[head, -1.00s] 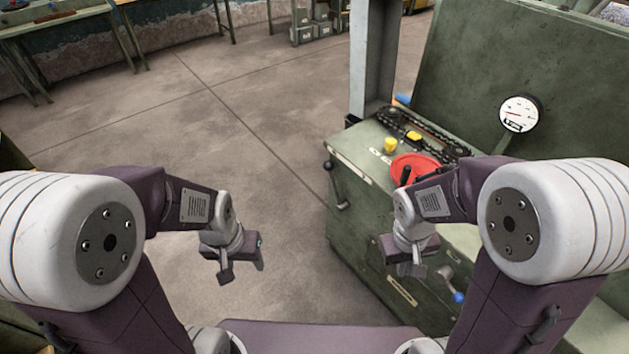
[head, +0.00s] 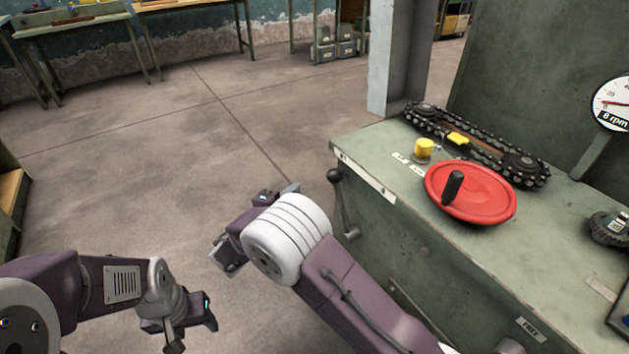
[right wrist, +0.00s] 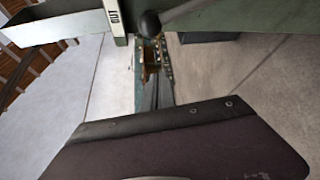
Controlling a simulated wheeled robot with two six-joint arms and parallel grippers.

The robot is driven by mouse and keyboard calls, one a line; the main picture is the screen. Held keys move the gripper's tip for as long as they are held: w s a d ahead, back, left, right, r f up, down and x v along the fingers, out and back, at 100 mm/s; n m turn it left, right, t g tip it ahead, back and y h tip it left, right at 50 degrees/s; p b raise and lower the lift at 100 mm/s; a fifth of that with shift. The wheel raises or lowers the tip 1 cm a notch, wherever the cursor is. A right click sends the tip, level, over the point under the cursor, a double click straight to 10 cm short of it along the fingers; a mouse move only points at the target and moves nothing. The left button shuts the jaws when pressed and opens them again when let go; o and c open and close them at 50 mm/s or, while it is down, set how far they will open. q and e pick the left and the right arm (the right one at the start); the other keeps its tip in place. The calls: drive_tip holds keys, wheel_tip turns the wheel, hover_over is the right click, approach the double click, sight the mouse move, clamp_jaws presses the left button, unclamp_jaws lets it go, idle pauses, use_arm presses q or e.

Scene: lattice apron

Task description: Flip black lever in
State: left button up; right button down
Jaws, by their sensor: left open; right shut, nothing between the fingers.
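The black lever (head: 343,205), a metal arm with a round black knob, is on the left end of the green machine. Its knob is up and its arm slopes down to the pivot. In the right wrist view the knob (right wrist: 150,23) is at the top centre, with the arm running off to the upper right. My right gripper (head: 288,189) is shut and empty, left of the lever and apart from it, partly hidden behind my own arm. My left gripper (head: 192,325) is open and empty at the lower left, far from the lever.
On the machine top are a red handwheel (head: 478,197) with a black handle, a yellow knob (head: 424,150) and a chain drive (head: 480,145). A gauge (head: 612,102) stands at the right. A grey post (head: 396,60) rises behind. The floor left of the machine is clear.

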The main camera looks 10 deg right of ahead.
drive_tip(key=w+d+b, duration=0.3)
drive_tip(key=w+d, duration=0.1)
drive_tip(key=d, duration=0.4)
drive_tip(key=shift+d+b, duration=0.3)
drive_tip(key=shift+b, duration=0.05)
drive_tip(key=shift+f, duration=0.1)
